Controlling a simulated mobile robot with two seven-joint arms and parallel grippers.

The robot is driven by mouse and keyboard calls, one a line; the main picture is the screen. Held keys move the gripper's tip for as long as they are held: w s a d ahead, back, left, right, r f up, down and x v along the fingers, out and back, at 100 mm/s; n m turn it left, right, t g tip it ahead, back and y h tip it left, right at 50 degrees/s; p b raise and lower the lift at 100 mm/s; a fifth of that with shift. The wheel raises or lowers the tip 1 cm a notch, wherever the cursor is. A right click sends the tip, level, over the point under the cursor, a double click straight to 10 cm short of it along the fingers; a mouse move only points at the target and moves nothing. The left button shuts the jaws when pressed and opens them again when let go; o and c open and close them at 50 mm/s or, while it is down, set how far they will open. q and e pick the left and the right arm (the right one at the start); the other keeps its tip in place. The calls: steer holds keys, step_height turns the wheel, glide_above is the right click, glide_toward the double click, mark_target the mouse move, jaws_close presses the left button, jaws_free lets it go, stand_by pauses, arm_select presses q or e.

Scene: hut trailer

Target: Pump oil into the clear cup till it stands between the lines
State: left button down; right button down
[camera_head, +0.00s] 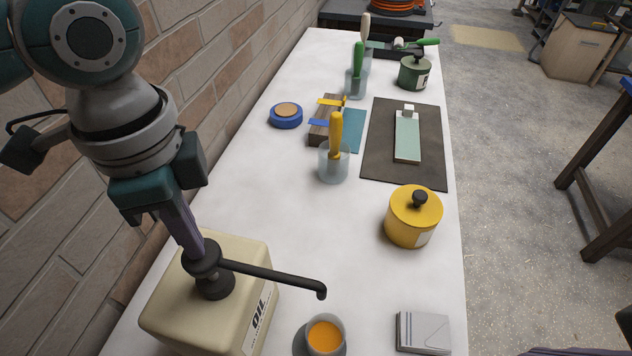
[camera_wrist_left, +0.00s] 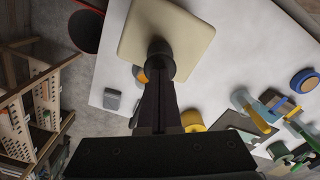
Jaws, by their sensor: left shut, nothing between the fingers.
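The cream oil can (camera_head: 165,312) with the word OIL stands at the near left; its top also shows in the left wrist view (camera_wrist_left: 190,40). Its dark pump head (camera_head: 202,258) has a long spout (camera_head: 275,275) whose bent tip is close to the clear cup. The clear cup (camera_head: 340,347) stands upright on a dark round base (camera_head: 300,342) and holds orange oil (camera_head: 324,337). I cannot make out its lines. My left gripper (camera_head: 197,238) is shut and empty, pointing down with its tips at the pump head; I cannot tell how firmly they touch.
A grey block (camera_head: 423,332) lies right of the cup. A yellow lidded pot (camera_head: 413,218) and a glass with a yellow-handled tool (camera_head: 334,164) stand farther back. A dark mat (camera_head: 377,165) lies beyond. The brick wall (camera_head: 215,75) borders the left. The white tabletop between is clear.

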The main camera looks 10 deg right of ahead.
arm_select(q)
steer(key=shift+f+b, duration=1.25)
steer(key=shift+f, duration=0.7)
steer(key=shift+r, duration=0.15)
steer(key=shift+r+p, duration=2.2)
steer(key=shift+p, duration=0.25)
step_height(320, 180, up, 6)
steer(key=p, duration=0.6)
